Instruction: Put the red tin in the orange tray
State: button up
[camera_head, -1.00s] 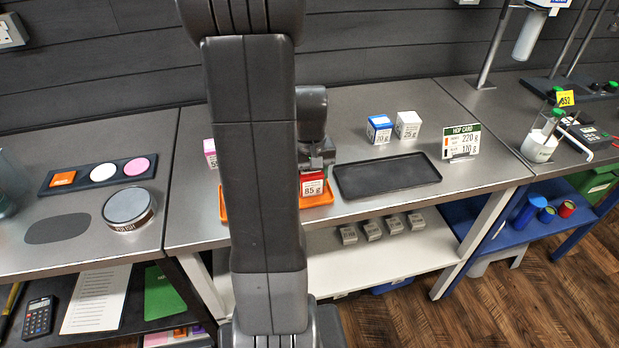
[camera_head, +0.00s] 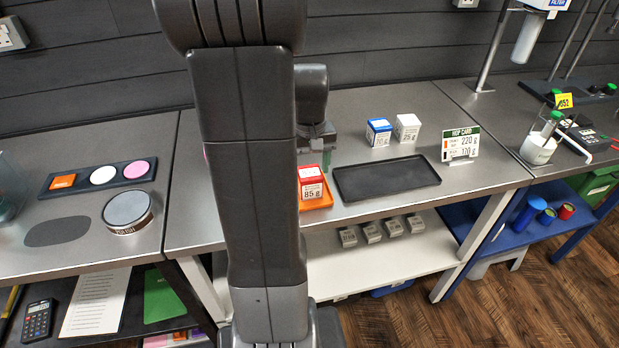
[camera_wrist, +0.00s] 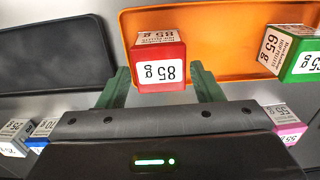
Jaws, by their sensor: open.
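The red tin (camera_head: 311,184), labelled 85 g, stands upright in the orange tray (camera_head: 323,202), which is partly hidden behind my arm. In the wrist view the red tin (camera_wrist: 159,58) shows against the orange tray (camera_wrist: 222,27), near one end of it. My gripper (camera_wrist: 162,84) is open, with its green fingers apart on either side of the tin in that picture. In the head view my gripper (camera_head: 322,160) is behind and above the tin, with a visible gap to it. A green 65 g tin (camera_wrist: 291,52) is at the tray's other end.
A black tray (camera_head: 388,179) lies empty right of the orange one. Blue (camera_head: 378,131) and white (camera_head: 407,127) tins stand behind it, near a hop card (camera_head: 461,144). A pink tin (camera_wrist: 287,134) shows in the wrist view.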

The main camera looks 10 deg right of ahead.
aim_at(310, 173)
notch_tip(310, 173, up, 7)
jog(key=shift+f, duration=0.1)
